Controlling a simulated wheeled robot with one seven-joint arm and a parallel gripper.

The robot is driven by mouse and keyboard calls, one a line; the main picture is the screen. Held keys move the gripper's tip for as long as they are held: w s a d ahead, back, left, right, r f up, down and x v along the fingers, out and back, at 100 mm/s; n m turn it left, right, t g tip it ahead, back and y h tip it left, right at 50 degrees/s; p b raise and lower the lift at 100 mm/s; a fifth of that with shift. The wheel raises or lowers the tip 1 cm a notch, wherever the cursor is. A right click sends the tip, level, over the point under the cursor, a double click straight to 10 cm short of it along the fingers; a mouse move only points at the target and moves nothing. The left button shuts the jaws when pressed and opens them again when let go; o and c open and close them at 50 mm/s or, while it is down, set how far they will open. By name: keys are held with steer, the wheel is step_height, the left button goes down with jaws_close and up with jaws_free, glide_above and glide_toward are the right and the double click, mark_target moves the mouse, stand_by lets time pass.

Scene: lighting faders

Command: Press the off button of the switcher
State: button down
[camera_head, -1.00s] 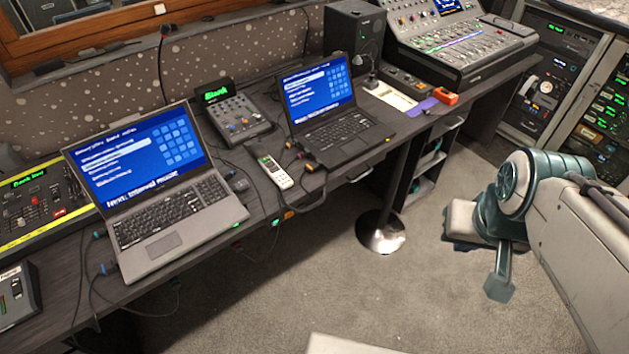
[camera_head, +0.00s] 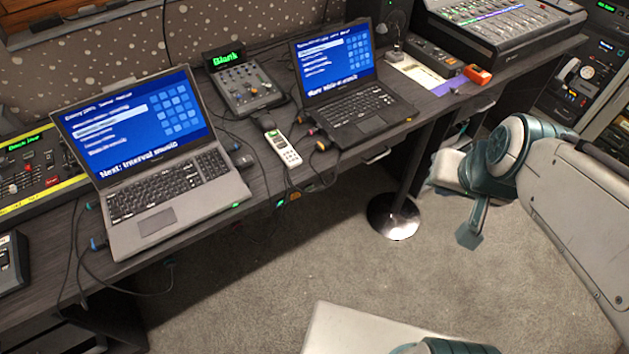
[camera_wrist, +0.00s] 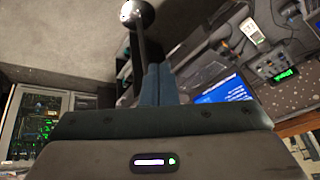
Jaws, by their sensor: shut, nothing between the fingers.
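A small grey box with knobs and a green display reading "Blank" (camera_head: 245,88) stands on the desk between two laptops. A white handset-like unit with several small buttons (camera_head: 283,148) lies in front of it. I cannot tell which is the switcher, and no off label is legible. The wrist view shows the white unit (camera_wrist: 252,30) at upper right and the green display (camera_wrist: 285,75) at right. My gripper (camera_wrist: 158,67) is shut and empty, its two fingers side by side. My arm is at the right of the head view, above the floor, clear of the desk and both units.
A left laptop (camera_head: 160,205) and a right laptop (camera_head: 362,115) flank the units, with loose cables around them. A yellow-edged console (camera_head: 45,165) is at far left. A pole with a round base (camera_head: 394,216) stands before the desk. The carpet (camera_head: 270,270) is open.

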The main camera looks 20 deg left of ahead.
mark_target(309, 188)
steer(key=w+a+f+m+t+y+b, duration=0.25)
steer(key=w+a+f+b, duration=0.25)
steer(key=a+f+b, duration=0.4)
steer(key=w+a+f+m+t+y+b, duration=0.1)
steer(key=w+a+f+m+t+b, duration=0.15)
steer(key=w+a+f+b, duration=0.55)
steer(key=s+a+f+m+t+h+b, duration=0.1)
steer(key=a+f+m+t+h+b, duration=0.1)
steer(key=f+b, duration=0.8)
steer(key=s+a+f+m+t+h+b, duration=0.1)
steer(key=a+f+m+t+b, duration=0.1)
steer(key=f+b, duration=0.7)
step_height(309, 188, down, 2)
steer(key=shift+s+f+m+t+h+b, duration=0.25)
steer(key=shift+s+m+t+h+b, duration=0.15)
steer(key=shift+m+t, duration=0.25)
steer(key=w+a+p, duration=0.1)
steer(key=w+a, duration=0.4)
steer(key=a, duration=0.1)
steer(key=shift+w+a, duration=0.35)
steer(key=shift+a, duration=0.05)
steer(key=shift+w, duration=0.1)
steer(key=shift+w+a, duration=0.2)
steer(key=shift+a, duration=0.1)
